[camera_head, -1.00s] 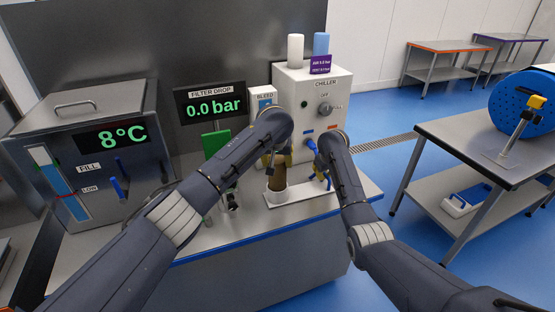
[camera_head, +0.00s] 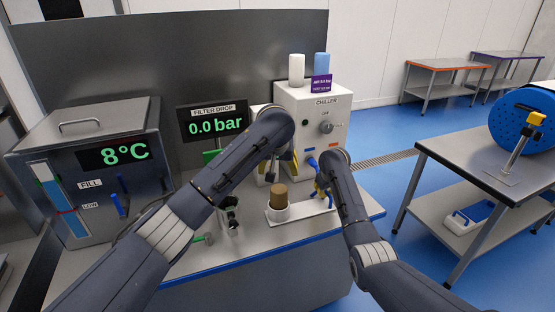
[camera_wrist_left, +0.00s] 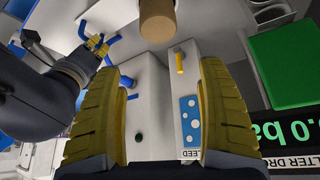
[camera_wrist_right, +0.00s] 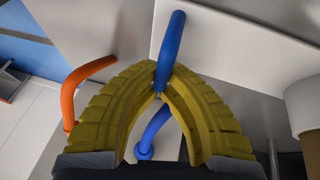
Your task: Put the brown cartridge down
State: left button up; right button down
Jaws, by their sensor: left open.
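The brown cartridge (camera_head: 278,194) stands upright in a white cup (camera_head: 277,213) on a pale tray (camera_head: 310,208) at the bench front. Its end also shows at the top of the left wrist view (camera_wrist_left: 158,20). My left gripper (camera_head: 276,168) is open and empty, behind the cartridge and apart from it. In the left wrist view its yellow fingers (camera_wrist_left: 162,75) are spread wide, the cartridge beyond their tips. My right gripper (camera_head: 321,184) is right of the cup. In the right wrist view its fingers (camera_wrist_right: 160,88) are closed around a blue tube (camera_wrist_right: 170,45).
The white chiller (camera_head: 312,115) stands behind the tray, with an orange tube (camera_wrist_right: 84,85) near my right gripper. A steel tank (camera_head: 90,170) and the filter drop display (camera_head: 212,122) are at left.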

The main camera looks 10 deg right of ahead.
pick_arm(q)
jog(key=v, duration=0.6)
jog(key=shift+r, duration=0.15)
jog(key=shift+s, duration=0.1)
pick_arm(e)
jog(key=c, duration=1.5)
grip_release()
jog(key=shift+s+a+r, duration=0.15)
jog(key=shift+s+r, duration=0.05)
jog(key=shift+r, duration=0.4)
jog(key=v, duration=1)
jog(key=shift+s+r, duration=0.15)
jog(key=shift+r, duration=0.2)
